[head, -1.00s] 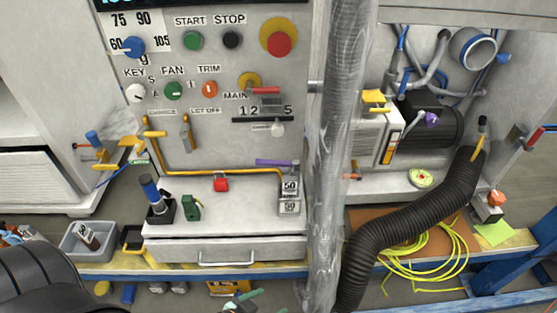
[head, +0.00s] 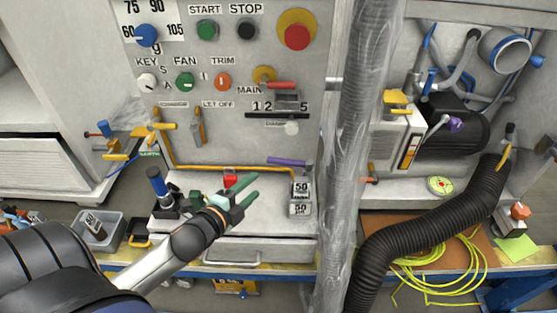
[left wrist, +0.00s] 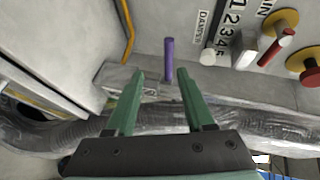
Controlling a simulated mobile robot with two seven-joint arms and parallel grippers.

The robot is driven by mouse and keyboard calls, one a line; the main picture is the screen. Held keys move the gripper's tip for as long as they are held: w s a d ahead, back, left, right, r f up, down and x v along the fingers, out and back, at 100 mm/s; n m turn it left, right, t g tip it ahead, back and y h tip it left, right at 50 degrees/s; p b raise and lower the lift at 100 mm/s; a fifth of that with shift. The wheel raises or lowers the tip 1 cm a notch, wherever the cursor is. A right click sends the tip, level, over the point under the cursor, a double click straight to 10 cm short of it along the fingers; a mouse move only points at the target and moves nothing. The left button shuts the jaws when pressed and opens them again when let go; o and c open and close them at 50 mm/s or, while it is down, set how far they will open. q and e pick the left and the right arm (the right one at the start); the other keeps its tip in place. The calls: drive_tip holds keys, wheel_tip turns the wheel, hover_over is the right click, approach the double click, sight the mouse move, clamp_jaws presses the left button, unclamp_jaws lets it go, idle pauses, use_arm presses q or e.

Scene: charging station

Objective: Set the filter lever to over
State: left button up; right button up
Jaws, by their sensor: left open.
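My left gripper (head: 257,184) is open and empty, its green fingers spread in front of the white bench top, pointing right. A purple lever (head: 289,162) lies roughly level on the panel above the weight blocks, to the upper right of the fingertips and apart from them. In the left wrist view the purple lever (left wrist: 169,60) shows ahead, in line with the gap between the fingertips (left wrist: 161,74). I can read no filter or over label, so I cannot tell for sure which lever is the filter one. My right gripper is not in view.
Weight blocks (head: 301,198) stand below the purple lever. A yellow pipe (head: 230,166) runs along the panel's foot. A wrapped column (head: 352,150) stands to the right, with a black hose (head: 420,220) beyond.

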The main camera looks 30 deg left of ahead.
sight(274, 163)
use_arm(q)
drive_tip(key=shift+m, duration=0.4)
drive_tip(key=x, duration=0.4)
drive_tip(key=r+x, duration=0.1)
drive_tip(key=x, duration=0.7)
drive_tip(key=shift+w+a+r, duration=0.2)
drive_tip(key=shift+w+a, duration=0.05)
drive_tip(key=shift+w, duration=0.25)
clamp_jaws()
idle(0.5)
